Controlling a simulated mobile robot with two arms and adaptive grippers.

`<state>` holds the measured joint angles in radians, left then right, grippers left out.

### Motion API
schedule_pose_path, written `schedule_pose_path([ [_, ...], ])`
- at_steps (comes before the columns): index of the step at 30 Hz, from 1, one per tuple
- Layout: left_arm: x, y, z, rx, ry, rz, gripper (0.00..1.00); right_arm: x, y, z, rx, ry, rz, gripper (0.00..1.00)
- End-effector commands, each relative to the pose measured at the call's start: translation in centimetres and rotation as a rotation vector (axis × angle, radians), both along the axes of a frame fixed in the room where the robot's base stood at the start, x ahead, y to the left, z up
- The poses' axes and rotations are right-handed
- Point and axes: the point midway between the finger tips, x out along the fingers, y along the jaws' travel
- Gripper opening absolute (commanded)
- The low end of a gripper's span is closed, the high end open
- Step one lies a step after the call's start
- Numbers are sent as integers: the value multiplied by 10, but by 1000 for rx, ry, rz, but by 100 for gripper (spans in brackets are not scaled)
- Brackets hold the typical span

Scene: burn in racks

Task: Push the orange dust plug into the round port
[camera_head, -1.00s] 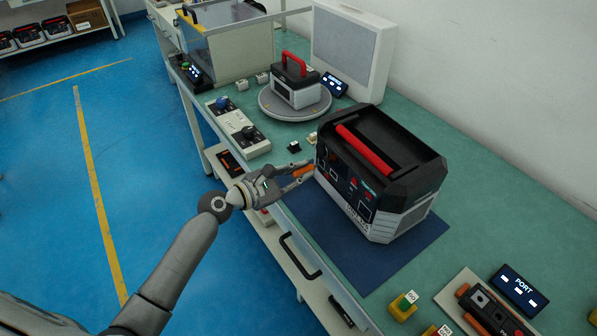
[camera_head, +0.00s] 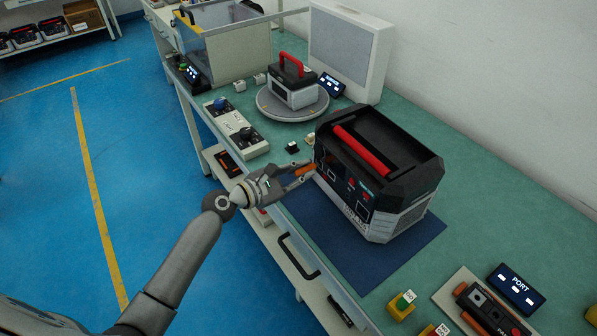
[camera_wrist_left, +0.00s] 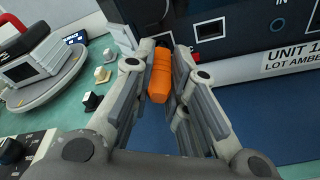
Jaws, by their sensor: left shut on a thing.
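The orange dust plug (camera_head: 304,170) is held between the fingertips of my left gripper (camera_head: 297,177), at the left end of the front face of a black unit (camera_head: 400,190). In the left wrist view, the plug (camera_wrist_left: 160,76) lies lengthwise between the two fingers of the left gripper (camera_wrist_left: 160,75), with its far end toward the dark panel. The round port is not visible; the plug and fingers cover that part of the panel. I cannot tell whether the plug's tip touches or enters it. My right gripper is not in view.
The unit with its red handle (camera_head: 361,150) stands on a blue mat (camera_head: 370,268). Square openings (camera_wrist_left: 210,30) show on its panel. Behind are a round turntable (camera_head: 270,108) with a smaller unit and a control box (camera_head: 236,128). Small blocks sit nearby on the green bench.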

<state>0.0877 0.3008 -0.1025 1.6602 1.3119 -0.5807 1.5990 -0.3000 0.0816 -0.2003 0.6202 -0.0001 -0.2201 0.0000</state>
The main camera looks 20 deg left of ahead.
Motion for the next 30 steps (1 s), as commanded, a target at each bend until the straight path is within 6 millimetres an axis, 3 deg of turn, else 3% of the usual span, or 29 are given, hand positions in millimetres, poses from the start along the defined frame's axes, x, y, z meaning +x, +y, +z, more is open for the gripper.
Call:
schedule_pose_path([
  [21,11,-10,1,-1,-1,-1,0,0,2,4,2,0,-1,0],
  [22,12,-10,0,-1,-1,-1,16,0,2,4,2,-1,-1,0],
  [24,11,-10,0,-1,-1,-1,25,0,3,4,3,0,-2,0],
  [27,11,-10,0,-1,-1,-1,38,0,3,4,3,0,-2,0],
  [30,11,-10,0,0,0,0,40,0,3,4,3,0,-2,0],
])
